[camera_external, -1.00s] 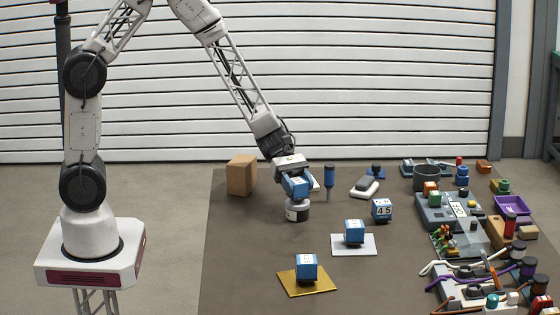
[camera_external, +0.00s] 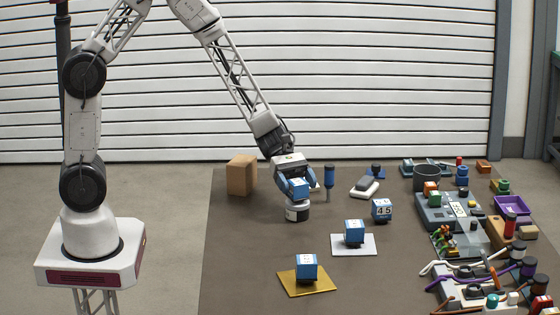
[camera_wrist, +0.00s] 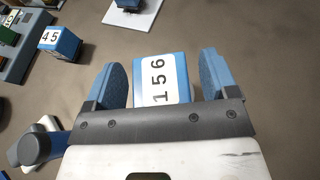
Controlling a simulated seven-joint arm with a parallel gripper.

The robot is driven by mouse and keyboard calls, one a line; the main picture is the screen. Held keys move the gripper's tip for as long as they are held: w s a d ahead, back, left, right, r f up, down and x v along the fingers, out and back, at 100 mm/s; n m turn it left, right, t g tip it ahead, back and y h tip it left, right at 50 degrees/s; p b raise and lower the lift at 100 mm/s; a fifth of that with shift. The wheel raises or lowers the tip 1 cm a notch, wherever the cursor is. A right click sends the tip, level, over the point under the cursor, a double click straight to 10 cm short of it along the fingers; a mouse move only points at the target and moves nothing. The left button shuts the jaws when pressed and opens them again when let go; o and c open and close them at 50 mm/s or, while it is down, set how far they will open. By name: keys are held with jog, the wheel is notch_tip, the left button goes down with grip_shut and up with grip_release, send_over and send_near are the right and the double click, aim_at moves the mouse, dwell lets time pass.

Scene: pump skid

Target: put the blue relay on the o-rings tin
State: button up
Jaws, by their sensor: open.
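A blue relay with a white face marked 156 (camera_wrist: 160,82) sits between the fingers of my gripper (camera_wrist: 163,84). A gap shows on each side of it in the wrist view. In the external view the same relay (camera_external: 299,188) rests on top of a short white tin with a dark label (camera_external: 297,212), which looks like the o-rings tin; its lettering is too small to read. My gripper (camera_external: 296,187) is open around the relay from above. The tin is hidden in the wrist view.
Other blue relays stand on a gold plate (camera_external: 307,283), on a white plate (camera_external: 367,246), and bare on the table, marked 45 (camera_external: 382,210). A cardboard box (camera_external: 242,174) is behind left, a blue bottle-like part (camera_external: 329,179) close behind the tin. Clutter fills the right; front left is clear.

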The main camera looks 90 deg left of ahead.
jog(key=v, duration=1.1)
jog(key=shift+a, duration=0.2)
jog(key=shift+s+r, duration=0.15)
dwell(0.4)
jog(key=s+d+r+m+g+y, duration=0.2)
jog(key=s+d+r+m+g, duration=0.1)
jog(key=s+d+r+m, duration=0.35)
jog(key=s+r+m+y, duration=0.3)
jog(key=s+m, duration=0.2)
jog(key=s, duration=0.3)
jog(key=s+r+m+y, duration=0.4)
jog(key=s+m, duration=0.1)
jog(key=s, duration=0.3)
jog(key=s+d+r+m+y, duration=0.1)
jog(key=s+r+m+y, duration=0.2)
jog(key=s+m, duration=0.3)
jog(key=shift+s+r+t+y, duration=0.3)
jog(key=shift+s+r, duration=0.15)
jog(key=shift+s, duration=0.5)
